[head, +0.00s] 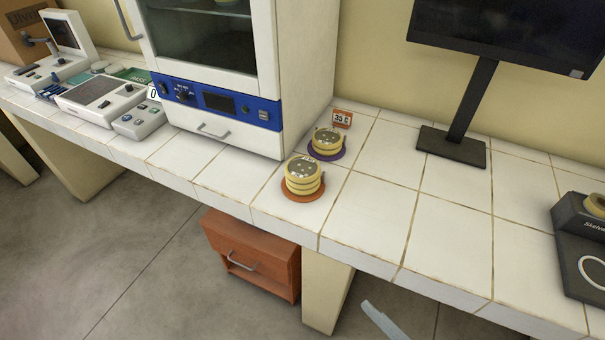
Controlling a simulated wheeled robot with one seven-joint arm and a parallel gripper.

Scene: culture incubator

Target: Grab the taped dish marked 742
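Two stacks of round, yellow-banded dishes stand on the white tiled bench, right of the incubator. The nearer dish stack (303,179) sits on an orange round mat (304,197), close to the bench's front edge. The farther dish stack (327,142) sits on a purple round mat (339,156), just behind and to the right. Small pale marks show on the top dishes, but I cannot read any number, so I cannot tell which dish is marked 742. My gripper is not recognisable in this view.
A white incubator (222,129) with a blue control panel stands left of the dishes. An orange card (342,118) reading "35 C" stands behind them. A monitor (455,145) stands to the right, and a black device (583,240) lies far right. Bare tiles lie between. A wooden drawer unit (252,252) is below.

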